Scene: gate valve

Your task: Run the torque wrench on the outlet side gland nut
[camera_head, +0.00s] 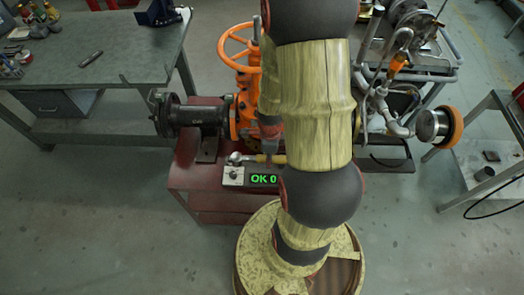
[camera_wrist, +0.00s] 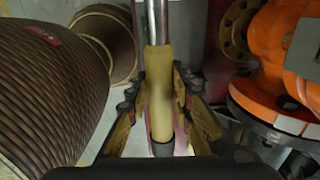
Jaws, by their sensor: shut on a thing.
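The torque wrench has a yellow handle (camera_wrist: 160,90) and a steel shaft (camera_wrist: 157,20) in the wrist view. My gripper (camera_wrist: 162,118) is shut around the handle, one finger on each side. In the head view the wrench (camera_head: 250,158) lies level across the red cart top beside the display box, with its round silver head to the left. My gripper (camera_head: 270,143) is above its handle, partly hidden by my arm. I cannot tell whether the wrench touches its rest. The orange gate valve (camera_head: 243,88) with its handwheel stands behind. The outlet side gland nut cannot be made out.
The display box (camera_head: 262,180) reads "OK 0" on the red cart (camera_head: 190,180). A black flanged pipe (camera_head: 190,117) runs left from the valve. Orange valve body and flange bolts (camera_wrist: 285,100) are close on the right in the wrist view. A workbench (camera_head: 110,60) stands at left.

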